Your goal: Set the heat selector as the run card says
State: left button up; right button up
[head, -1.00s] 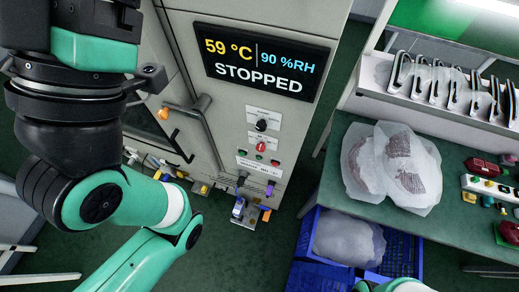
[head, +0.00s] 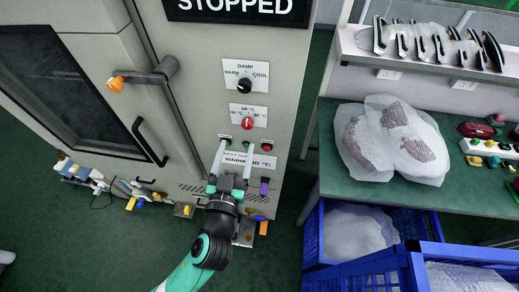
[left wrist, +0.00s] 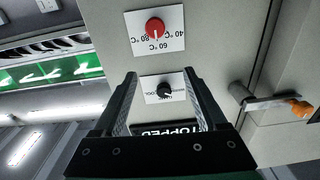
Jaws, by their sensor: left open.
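The heat selector (head: 248,123) is a red knob on a white plate on the grey cabinet. It shows upside down in the left wrist view (left wrist: 155,28), its white mark seeming to point to 60 °C, between 40 and 80. The run card (head: 250,160) sits below it; "WARM" and "°C" are readable, the rest partly hidden by my gripper. My left gripper (head: 236,150) is open and empty, fingers up in front of the card, below the red knob. In the left wrist view its fingers (left wrist: 160,76) frame the black DAMP knob (left wrist: 165,90) with a gap.
The black DAMP knob (head: 244,86) is above the red one. A green button (head: 228,142) and red button (head: 267,147) flank the card's top. The door handle (head: 150,140) is left. A table (head: 440,198) with bagged parts and blue crates (head: 312,235) stand right.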

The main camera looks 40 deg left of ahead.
pick_arm(q)
jog(key=b, duration=0.1)
send_near(247, 127)
jog(key=v, duration=0.3)
jog(key=shift+w+a+r, duration=0.1)
jog(key=shift+r, duration=0.1)
jog(key=x, duration=1.1)
jog(key=shift+w+a+f+p, duration=0.1)
jog(key=shift+w+a+p, duration=0.1)
jog(key=shift+p, duration=0.1)
grip_shut()
